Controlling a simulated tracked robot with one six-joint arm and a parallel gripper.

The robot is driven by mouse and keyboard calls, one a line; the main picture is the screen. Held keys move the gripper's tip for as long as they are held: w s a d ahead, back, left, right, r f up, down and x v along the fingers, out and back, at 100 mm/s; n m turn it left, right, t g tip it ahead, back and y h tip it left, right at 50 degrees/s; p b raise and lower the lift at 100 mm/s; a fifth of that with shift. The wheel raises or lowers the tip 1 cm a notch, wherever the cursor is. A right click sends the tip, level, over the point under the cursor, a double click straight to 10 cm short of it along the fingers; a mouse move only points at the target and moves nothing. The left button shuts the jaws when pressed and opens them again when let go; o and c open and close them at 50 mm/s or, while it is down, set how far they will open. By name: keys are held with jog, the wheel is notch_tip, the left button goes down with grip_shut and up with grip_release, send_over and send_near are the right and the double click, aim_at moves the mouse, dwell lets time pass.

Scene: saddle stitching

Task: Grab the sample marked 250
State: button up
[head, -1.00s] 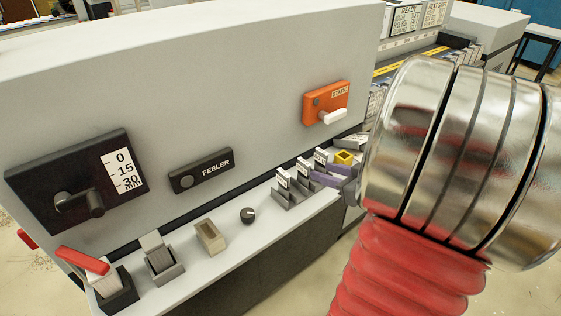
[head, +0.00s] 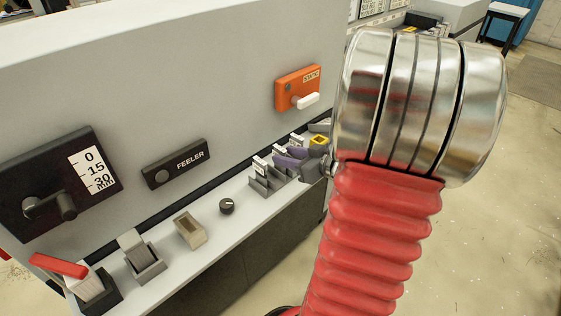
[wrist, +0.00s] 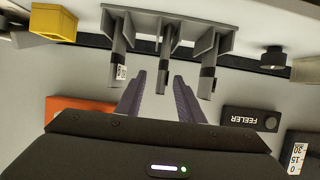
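A grey rack (head: 268,183) holds three thin upright samples with small white labels; the numbers are too small to read in the head view. In the wrist view the rack (wrist: 170,25) appears upside down, with a left sample (wrist: 118,55), a middle sample (wrist: 165,48) and a right sample (wrist: 208,65). Only the left one's label partly shows, and I cannot tell which is 250. My gripper (wrist: 160,80) is open, its purple fingers apart and pointing at the rack, roughly in line with the middle sample. I see no contact. In the head view my gripper (head: 288,158) is partly hidden.
A yellow block (head: 319,141) stands just beyond the rack. A black knob (head: 227,206) and a beige holder (head: 190,231) are on the near ledge. The machine wall behind carries a FEELER panel (head: 175,164) and an orange switch box (head: 298,88) with a white handle.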

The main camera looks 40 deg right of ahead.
jog(key=shift+x, duration=1.3)
jog(key=shift+x, duration=2.6)
jog(key=shift+a+f, duration=0.1)
jog(key=shift+a, duration=0.05)
grip_shut()
